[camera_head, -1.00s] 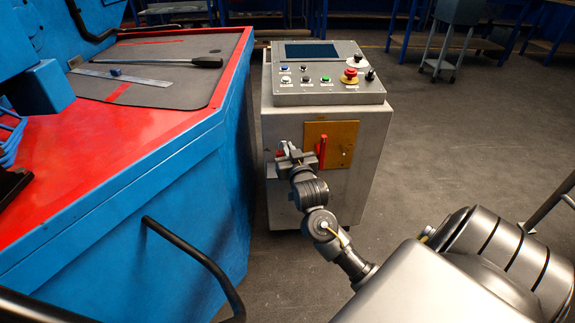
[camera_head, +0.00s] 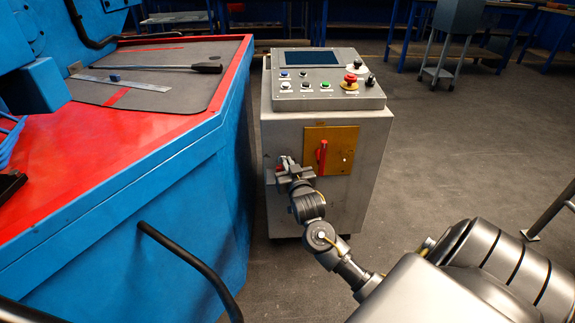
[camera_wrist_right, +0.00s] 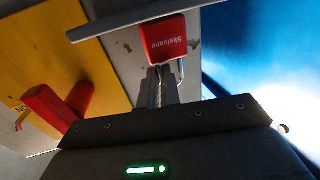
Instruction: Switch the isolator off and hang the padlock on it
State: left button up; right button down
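The isolator is a red handle (camera_head: 322,157), upright on a yellow plate (camera_head: 343,150) on the grey cabinet's front. In the right wrist view the red handle (camera_wrist_right: 60,105) is at the left. The padlock (camera_wrist_right: 165,40), red with a bright shackle, is just past my right gripper's fingertips in that view. My right gripper (camera_head: 282,163) is at the cabinet's front, left of the plate. In the wrist view its fingers (camera_wrist_right: 162,82) are close together by the shackle; whether they grip it is unclear. My left gripper is out of view.
The grey cabinet (camera_head: 290,215) has a sloping button panel (camera_head: 325,85) on top. A blue machine with a red-edged bed (camera_head: 120,150) stands close at the left. A grey bar (camera_wrist_right: 130,18) crosses behind the padlock.

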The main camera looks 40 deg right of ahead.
jog(key=shift+f, duration=0.1)
jog(key=c, duration=2.1)
grip_release()
jog(key=shift+f, duration=0.1)
jog(key=o, duration=0.5)
